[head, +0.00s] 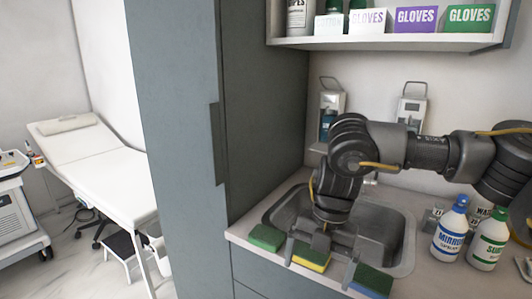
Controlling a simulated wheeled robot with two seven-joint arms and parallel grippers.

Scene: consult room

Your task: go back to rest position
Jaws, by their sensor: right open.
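My right arm reaches in from the right, and its right gripper (320,266) points down at the front edge of the sink (398,215). Its two grey fingers are apart, one on each side of a yellow sponge with a green top (311,259). I cannot tell whether the fingers touch it. A green sponge (267,237) lies to the left on the counter edge, and another sponge with a green and blue look (371,281) lies to the right. My left gripper is not in view.
A blue-capped bottle (450,232) and a green-capped bottle (489,242) stand right of the sink. Wall dispensers (411,108) hang behind the arm, below a shelf (390,42) with glove boxes. A tall grey cabinet (172,130) stands left, with an exam couch (95,165) beyond.

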